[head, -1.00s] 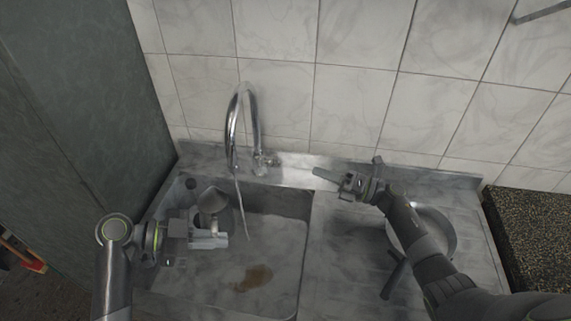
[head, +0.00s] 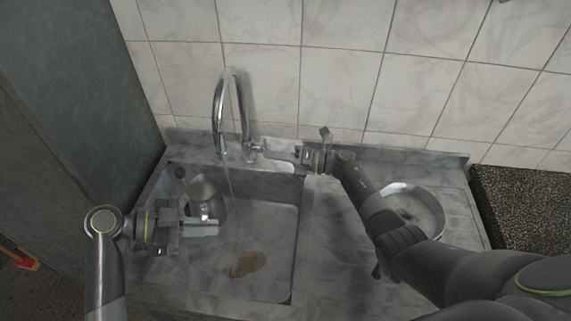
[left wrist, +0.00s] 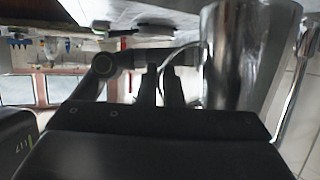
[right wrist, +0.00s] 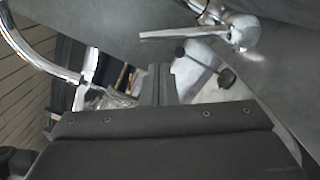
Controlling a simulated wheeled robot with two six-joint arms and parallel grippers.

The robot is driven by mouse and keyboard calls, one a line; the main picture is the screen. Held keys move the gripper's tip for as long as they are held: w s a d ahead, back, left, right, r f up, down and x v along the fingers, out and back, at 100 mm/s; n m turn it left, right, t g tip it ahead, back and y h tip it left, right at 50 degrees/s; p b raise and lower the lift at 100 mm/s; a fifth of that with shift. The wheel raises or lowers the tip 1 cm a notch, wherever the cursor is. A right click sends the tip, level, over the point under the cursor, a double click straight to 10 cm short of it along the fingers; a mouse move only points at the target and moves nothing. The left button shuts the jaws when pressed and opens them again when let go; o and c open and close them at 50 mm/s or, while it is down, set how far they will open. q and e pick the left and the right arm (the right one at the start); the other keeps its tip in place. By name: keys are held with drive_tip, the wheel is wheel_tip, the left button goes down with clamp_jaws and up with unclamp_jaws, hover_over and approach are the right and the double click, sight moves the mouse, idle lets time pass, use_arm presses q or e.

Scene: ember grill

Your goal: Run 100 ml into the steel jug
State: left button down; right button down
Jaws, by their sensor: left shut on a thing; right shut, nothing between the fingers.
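The steel jug (head: 207,192) is held in the left part of the sink, its open mouth partly visible; it also shows close up in the left wrist view (left wrist: 238,55). My left gripper (head: 212,229) is shut on it, apparently at the handle, which the fingers mostly hide. The chrome tap (head: 218,110) arches over the sink. A thin stream of water (head: 229,182) falls from its spout, seemingly just right of the jug. My right gripper (head: 292,158) is shut and empty beside the tap's lever (head: 277,160). In the right wrist view the lever (right wrist: 172,34) is apart from the fingertips.
The sink basin (head: 278,215) has free room on the right and a brown stain (head: 247,263) on its floor. A tiled wall (head: 340,90) closes the back. A dark speckled surface (head: 525,210) lies at right.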

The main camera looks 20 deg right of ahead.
use_arm(q)
drive_tip(key=shift+d, duration=0.15)
use_arm(e)
drive_tip(key=shift+w+d+r, duration=0.2)
drive_tip(key=shift+w+r, duration=0.2)
drive_tip(key=shift+w, duration=0.35)
drive_tip(key=shift+w+d+r+m, duration=0.3)
drive_tip(key=shift+w+r+m, duration=0.4)
drive_tip(key=shift+w, duration=0.05)
